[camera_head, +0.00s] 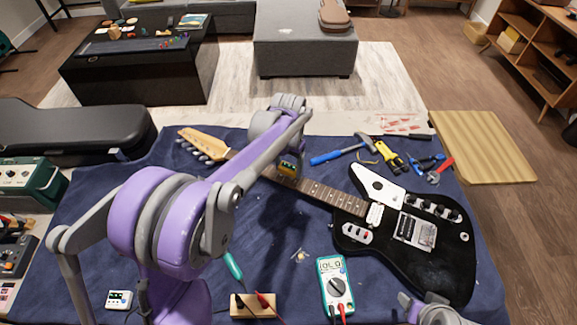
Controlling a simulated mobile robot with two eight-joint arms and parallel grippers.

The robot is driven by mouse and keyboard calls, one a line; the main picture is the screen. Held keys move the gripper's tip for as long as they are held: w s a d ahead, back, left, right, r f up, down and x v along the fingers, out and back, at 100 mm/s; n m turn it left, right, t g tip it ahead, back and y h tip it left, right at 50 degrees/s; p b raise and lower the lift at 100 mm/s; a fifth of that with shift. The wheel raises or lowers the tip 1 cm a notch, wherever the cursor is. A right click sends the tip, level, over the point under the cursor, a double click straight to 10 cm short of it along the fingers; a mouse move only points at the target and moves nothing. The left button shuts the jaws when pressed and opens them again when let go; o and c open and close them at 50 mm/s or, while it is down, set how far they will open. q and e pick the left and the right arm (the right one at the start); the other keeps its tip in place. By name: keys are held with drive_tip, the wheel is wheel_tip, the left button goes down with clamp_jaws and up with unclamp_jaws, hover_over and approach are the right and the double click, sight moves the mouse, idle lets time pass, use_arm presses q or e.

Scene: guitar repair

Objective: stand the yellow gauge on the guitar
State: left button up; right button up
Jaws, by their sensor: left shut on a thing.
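My left gripper (289,161) reaches in from the left and points down above the guitar's neck. It is shut on the yellow gauge (287,169), a small yellow piece with a greenish face, mostly hidden by the fingers. I cannot tell whether the gauge touches the strings. The black-and-white electric guitar (455,262) lies face up on a blue cloth, its headstock (203,143) at the upper left and its body at the right. My left forearm hides part of the cloth.
A hammer (340,150), yellow-handled tool (390,157) and red-handled tool (440,168) lie beyond the neck. A teal multimeter (335,287) and wooden block (254,306) lie in front on the blue cloth (290,265). A black case (75,130) is at the left.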

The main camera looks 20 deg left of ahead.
use_arm(q)
drive_tip(key=shift+f+b, duration=0.7)
drive_tip(key=shift+f, duration=0.3)
idle(1.3)
drive_tip(key=o, duration=1.5)
drive_tip(key=shift+c, duration=0.2)
drive_tip(key=shift+r, duration=0.1)
drive_tip(key=shift+r+p, duration=2.15)
drive_tip(key=shift+r, duration=1.3)
drive_tip(key=shift+f, duration=0.1)
